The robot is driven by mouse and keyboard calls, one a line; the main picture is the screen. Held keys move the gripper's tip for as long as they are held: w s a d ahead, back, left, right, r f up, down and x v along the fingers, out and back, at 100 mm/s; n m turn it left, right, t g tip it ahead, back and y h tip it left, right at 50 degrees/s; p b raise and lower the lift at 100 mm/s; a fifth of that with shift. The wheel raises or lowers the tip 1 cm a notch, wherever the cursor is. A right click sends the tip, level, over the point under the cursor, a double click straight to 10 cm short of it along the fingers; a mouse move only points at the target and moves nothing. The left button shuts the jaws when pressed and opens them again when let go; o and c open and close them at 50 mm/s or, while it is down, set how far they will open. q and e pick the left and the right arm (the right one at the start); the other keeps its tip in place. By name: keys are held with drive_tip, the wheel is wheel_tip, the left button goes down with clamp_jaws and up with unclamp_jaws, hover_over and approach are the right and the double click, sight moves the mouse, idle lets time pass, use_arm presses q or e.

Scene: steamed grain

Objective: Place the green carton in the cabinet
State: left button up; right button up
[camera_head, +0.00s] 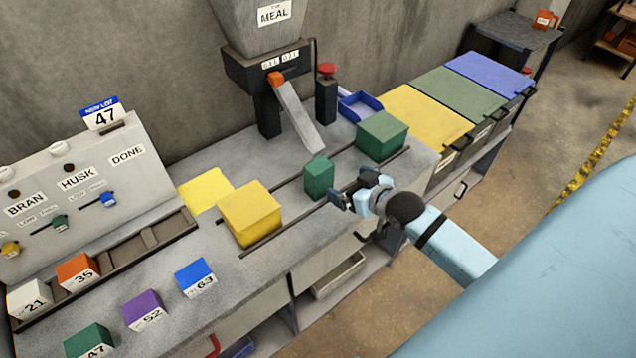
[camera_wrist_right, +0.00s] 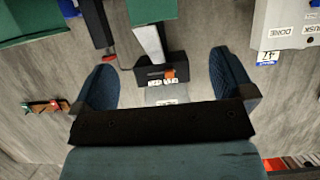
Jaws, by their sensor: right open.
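A small dark green carton (camera_head: 319,178) stands upright between two dark rails on the grey counter. A larger green box (camera_head: 382,135) stands behind it to the right; I cannot tell which one the task names. My right gripper (camera_head: 350,188) is open, just right of the small carton and apart from it. In the right wrist view my open fingers (camera_wrist_right: 165,80) have nothing between them, and a green block (camera_wrist_right: 150,10) shows at the top edge. The likely cabinet is the row of units with yellow, green (camera_head: 458,93) and blue tops at the right. My left gripper is out of view.
A yellow box (camera_head: 250,212) sits on the rails to the left. The meal hopper's chute (camera_head: 298,115) slopes down behind the small carton. A blue tray (camera_head: 360,106) lies at the back. Several numbered blocks, including a purple one (camera_head: 143,308), stand at the front left.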

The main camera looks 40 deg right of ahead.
sight(322, 168)
drive_tip(key=x, duration=0.7)
drive_tip(key=shift+w+d+p, duration=0.25)
drive_tip(key=shift+w+p, duration=0.05)
drive_tip(key=shift+w+a+f, duration=0.1)
drive_tip(key=shift+w+f, duration=0.15)
drive_tip(key=shift+w, duration=0.55)
drive_tip(key=p+x, duration=0.1)
drive_tip(key=x, duration=0.2)
drive_tip(key=shift+w+f, duration=0.1)
drive_tip(key=shift+w, duration=0.25)
drive_tip(key=shift+w+f, duration=0.25)
drive_tip(key=shift+w, duration=0.15)
drive_tip(key=c, duration=1)
drive_tip(key=shift+c, duration=0.7)
